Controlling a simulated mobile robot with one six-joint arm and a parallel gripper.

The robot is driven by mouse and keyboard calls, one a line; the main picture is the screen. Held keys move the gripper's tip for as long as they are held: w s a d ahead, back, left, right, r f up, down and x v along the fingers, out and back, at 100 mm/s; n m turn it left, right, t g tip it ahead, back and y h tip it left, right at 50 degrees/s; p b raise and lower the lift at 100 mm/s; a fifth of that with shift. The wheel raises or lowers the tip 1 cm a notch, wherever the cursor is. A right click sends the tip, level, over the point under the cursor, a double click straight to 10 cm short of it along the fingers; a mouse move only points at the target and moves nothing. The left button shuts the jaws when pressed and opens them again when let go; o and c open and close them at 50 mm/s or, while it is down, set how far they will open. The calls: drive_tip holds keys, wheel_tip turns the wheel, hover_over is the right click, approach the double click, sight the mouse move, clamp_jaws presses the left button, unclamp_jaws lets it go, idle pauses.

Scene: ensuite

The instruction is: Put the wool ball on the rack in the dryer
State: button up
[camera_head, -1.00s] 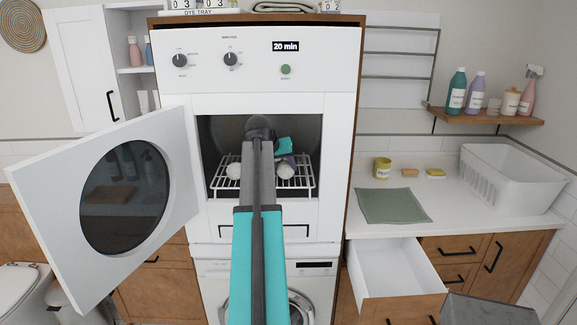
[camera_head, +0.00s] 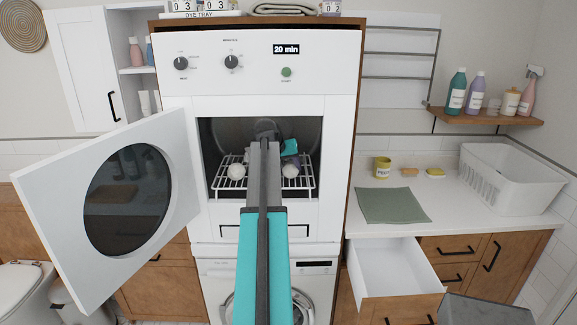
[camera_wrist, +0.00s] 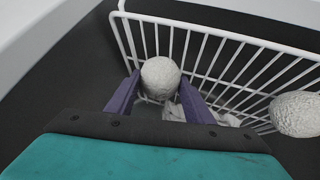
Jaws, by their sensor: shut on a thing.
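In the wrist view, my gripper (camera_wrist: 153,98) has its purple fingers shut on a whitish, rough wool ball (camera_wrist: 161,76). The ball is over the white wire rack (camera_wrist: 228,62); I cannot tell whether it touches the wires. A second pale ball (camera_wrist: 296,114) is at the right edge of the wrist view. In the head view, my arm reaches into the open dryer (camera_head: 275,103), and a white ball (camera_head: 236,171) sits on the rack (camera_head: 222,186) left of the arm. My arm hides the rack's middle.
The dryer's round-windowed door (camera_head: 180,130) stands open at the left. A drawer (camera_head: 400,270) is open at lower right. On the counter are a green cloth (camera_head: 392,205), a yellow tin (camera_head: 382,167) and a white basket (camera_head: 500,182). Pale, unclear material (camera_wrist: 185,110) lies below the held ball.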

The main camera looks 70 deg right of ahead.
drive_tip(key=shift+f, duration=0.25)
drive_tip(key=o, duration=1)
drive_tip(key=shift+r, duration=0.2)
drive_tip(key=shift+b+v, duration=1.6)
drive_tip(key=shift+v, duration=4.35)
